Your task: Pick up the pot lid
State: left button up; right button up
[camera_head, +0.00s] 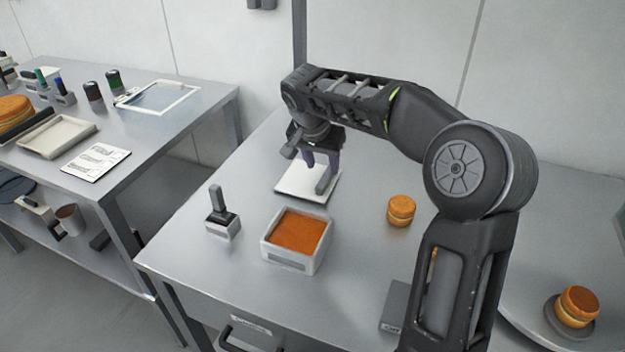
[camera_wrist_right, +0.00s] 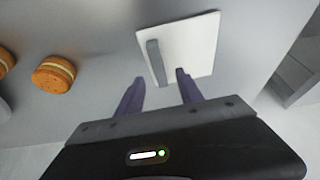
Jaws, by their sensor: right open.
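The pot lid (camera_head: 292,183) is a white square plate with a grey upright bar handle, lying on the metal table behind a white square pot (camera_head: 268,247) with orange filling. In the right wrist view the lid (camera_wrist_right: 193,42) is ahead of the fingertips, its handle (camera_wrist_right: 156,63) near its left edge. My right gripper (camera_head: 321,163) is open and points down over the lid. In the wrist view the purple fingers of this gripper (camera_wrist_right: 159,88) are spread, with the handle lying ahead between their lines; contact cannot be told. My left gripper is not in view.
A small block with an upright handle (camera_head: 222,226) stands left of the pot. A filled round (camera_head: 401,211) sits to the right, another (camera_head: 577,306) on a dark dish. A side table (camera_head: 165,135) at left holds a tray, bottles and a frame. Bare table surrounds the lid.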

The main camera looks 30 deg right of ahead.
aim_at(326, 176)
jog(key=p+x, duration=0.1)
jog(key=x, duration=0.3)
jog(key=shift+d+f, duration=0.15)
jog(key=shift+f, duration=0.4)
jog(key=shift+f, duration=0.15)
dwell(0.5)
jog(key=shift+c, duration=0.5)
grip_shut()
